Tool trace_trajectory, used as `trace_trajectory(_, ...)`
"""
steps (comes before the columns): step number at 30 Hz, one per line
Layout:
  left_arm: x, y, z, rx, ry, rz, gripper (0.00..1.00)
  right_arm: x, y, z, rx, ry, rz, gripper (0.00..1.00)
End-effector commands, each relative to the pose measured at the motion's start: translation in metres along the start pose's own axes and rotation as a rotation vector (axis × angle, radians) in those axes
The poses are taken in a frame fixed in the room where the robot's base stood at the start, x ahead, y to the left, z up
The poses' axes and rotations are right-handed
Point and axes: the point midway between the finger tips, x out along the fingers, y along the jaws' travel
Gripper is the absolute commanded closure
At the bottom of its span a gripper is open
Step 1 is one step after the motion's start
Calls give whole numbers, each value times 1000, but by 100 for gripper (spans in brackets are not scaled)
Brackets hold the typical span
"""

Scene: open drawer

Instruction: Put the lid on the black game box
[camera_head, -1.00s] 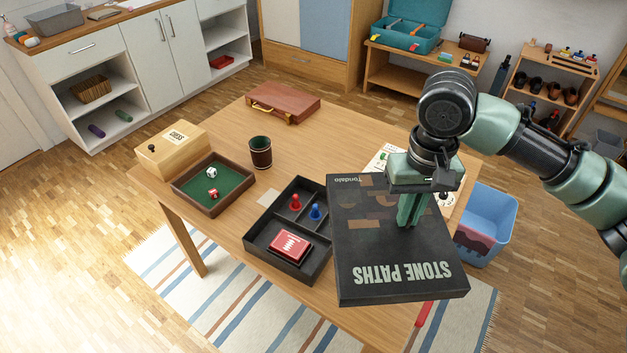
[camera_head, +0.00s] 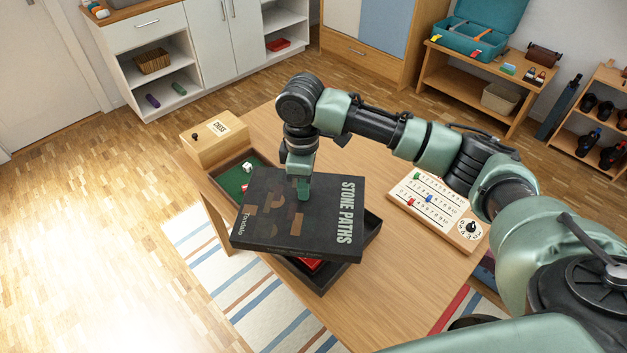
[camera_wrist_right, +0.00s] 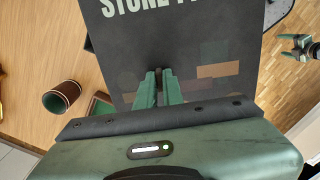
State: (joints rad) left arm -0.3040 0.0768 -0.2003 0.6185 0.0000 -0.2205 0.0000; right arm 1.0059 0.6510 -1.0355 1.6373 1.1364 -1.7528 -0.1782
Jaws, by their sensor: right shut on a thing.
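The dark lid (camera_head: 285,238), marked "STONE PATHS", is held by my right gripper (camera_head: 304,192), which is shut on it. It lies over the black game box (camera_head: 371,243) and is turned relative to it. The box shows past the lid's right and front sides, with a bit of red card pack (camera_head: 311,264) inside. I cannot tell whether lid and box touch. In the right wrist view the lid (camera_wrist_right: 180,50) fills the middle, beyond the fingers.
A green dice tray (camera_head: 232,181) is close by the lid's far left side, partly covered. A wooden chess box (camera_head: 214,143) stands behind it. A white score board (camera_head: 437,206) lies right. A dark cup (camera_wrist_right: 62,97) shows in the right wrist view.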

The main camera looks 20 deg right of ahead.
Motion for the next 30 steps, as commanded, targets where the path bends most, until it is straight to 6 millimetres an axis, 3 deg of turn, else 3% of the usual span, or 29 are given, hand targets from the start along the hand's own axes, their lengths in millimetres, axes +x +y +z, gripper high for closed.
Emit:
trace_trajectory(1,-16,-1,-4,0,3,-1,22,-1,4,0,-99,-2,-7,100)
trace_trajectory(3,-27,-2,-7,1,6,-2,22,7,11,2,-256,-2,-7,100)
trace_trajectory(9,-52,-5,-11,1,10,-5,22,33,25,12,-663,-2,-6,100)
trace_trajectory(13,-61,-5,-12,1,10,-5,22,46,30,19,-845,-1,-3,100)
trace_trajectory(20,-63,-5,-12,1,9,-4,22,58,32,24,-975,0,2,100)
trace_trajectory(30,-41,-4,-8,1,7,-4,22,80,32,24,-978,-1,1,100)
